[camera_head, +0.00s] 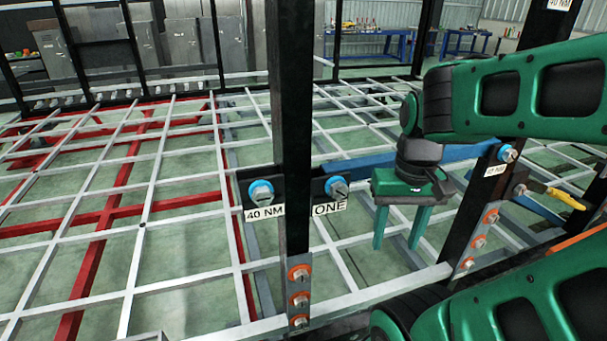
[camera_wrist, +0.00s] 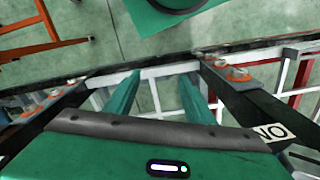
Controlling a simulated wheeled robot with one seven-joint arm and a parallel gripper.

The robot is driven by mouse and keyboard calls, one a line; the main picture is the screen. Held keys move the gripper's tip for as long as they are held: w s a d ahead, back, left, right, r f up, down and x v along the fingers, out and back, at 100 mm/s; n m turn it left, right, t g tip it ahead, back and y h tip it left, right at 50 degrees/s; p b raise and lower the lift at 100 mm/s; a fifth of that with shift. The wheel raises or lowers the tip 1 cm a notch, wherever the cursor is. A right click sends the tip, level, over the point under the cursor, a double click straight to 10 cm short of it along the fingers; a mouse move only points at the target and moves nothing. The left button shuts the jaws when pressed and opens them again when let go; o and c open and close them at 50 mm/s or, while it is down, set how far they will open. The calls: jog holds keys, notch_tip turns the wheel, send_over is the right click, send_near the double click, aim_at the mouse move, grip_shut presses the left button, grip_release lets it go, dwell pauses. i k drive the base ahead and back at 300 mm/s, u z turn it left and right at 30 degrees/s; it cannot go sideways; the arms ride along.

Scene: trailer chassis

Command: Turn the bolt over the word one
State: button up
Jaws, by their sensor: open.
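The word ONE is on a white label (camera_head: 329,209) on the black post in the head view. Just above it is a bolt (camera_head: 338,190) with a blue washer and a grey head. A second blue-washered bolt (camera_head: 261,192) sits to its left over a 40 NM label (camera_head: 264,213). My gripper (camera_head: 398,242) is open and empty, fingers pointing down, to the right of the ONE bolt and apart from it. In the wrist view the open fingers (camera_wrist: 160,92) have nothing between them. Part of the label (camera_wrist: 274,132) shows at the right there; its bolt is not visible.
Black posts (camera_head: 290,120) stand upright around a grey and red chassis lattice (camera_head: 125,225). Orange-washered bolts (camera_head: 299,274) run down the near post. A right post carries another blue-washered bolt (camera_head: 507,153) and a yellow-handled tool (camera_head: 565,198). A blue bar (camera_head: 375,160) runs behind my gripper.

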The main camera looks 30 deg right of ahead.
aim_at(336, 187)
jog(key=z, duration=0.6)
jog(key=k, duration=1.5)
jog(key=z, duration=0.4)
